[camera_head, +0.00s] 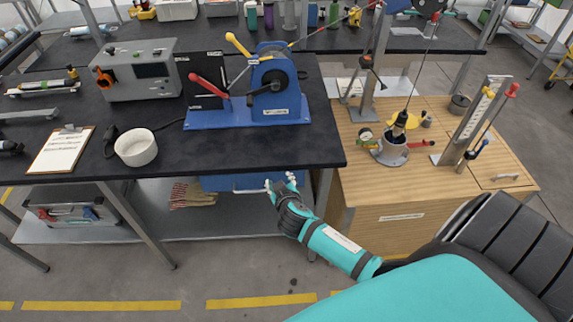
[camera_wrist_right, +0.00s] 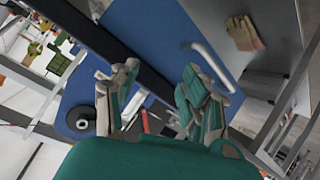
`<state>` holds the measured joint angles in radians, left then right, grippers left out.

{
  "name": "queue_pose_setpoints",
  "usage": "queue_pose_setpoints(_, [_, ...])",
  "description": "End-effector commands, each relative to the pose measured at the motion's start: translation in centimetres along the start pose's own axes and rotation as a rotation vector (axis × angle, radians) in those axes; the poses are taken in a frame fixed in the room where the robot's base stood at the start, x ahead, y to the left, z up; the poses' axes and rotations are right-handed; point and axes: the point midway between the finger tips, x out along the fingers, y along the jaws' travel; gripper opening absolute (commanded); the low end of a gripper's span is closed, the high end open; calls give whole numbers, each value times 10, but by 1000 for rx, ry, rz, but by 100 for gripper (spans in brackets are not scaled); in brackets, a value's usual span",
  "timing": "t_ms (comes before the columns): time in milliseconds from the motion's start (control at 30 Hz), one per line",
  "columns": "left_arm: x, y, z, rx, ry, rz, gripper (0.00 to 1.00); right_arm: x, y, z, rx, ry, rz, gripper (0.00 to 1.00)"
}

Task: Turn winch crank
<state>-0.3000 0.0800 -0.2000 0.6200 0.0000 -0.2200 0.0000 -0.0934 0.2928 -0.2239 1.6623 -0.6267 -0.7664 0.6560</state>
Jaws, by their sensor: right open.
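The winch is a blue upright housing (camera_head: 280,82) on a blue base plate (camera_head: 205,118) on the dark bench, with a black round hub on its face. A red-handled lever (camera_head: 208,86) and a yellow-handled lever (camera_head: 238,45) rise at its left; I cannot tell which part is the crank. In the right wrist view, blue surfaces with a black disc (camera_wrist_right: 82,119) and something red (camera_wrist_right: 146,122) show beyond the fingers. My right gripper (camera_head: 282,183) is open and empty, in front of and below the bench's front edge, apart from the winch. My left gripper is out of view.
A wooden cabinet (camera_head: 400,190) with gauge and rods stands right.

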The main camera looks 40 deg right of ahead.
Motion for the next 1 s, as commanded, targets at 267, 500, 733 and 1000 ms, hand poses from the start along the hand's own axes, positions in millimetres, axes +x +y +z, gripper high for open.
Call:
queue_pose_setpoints(267, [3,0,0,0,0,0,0,9,-20,54,-41,-89,-56,46])
queue_pose_setpoints(500, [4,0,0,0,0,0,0,11,-34,90,-66,-146,-95,46])
queue_pose_setpoints(733, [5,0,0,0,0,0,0,12,-39,106,-76,-171,-113,46])
queue_pose_setpoints(1000, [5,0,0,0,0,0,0,12,-40,107,-77,-173,-114,46])
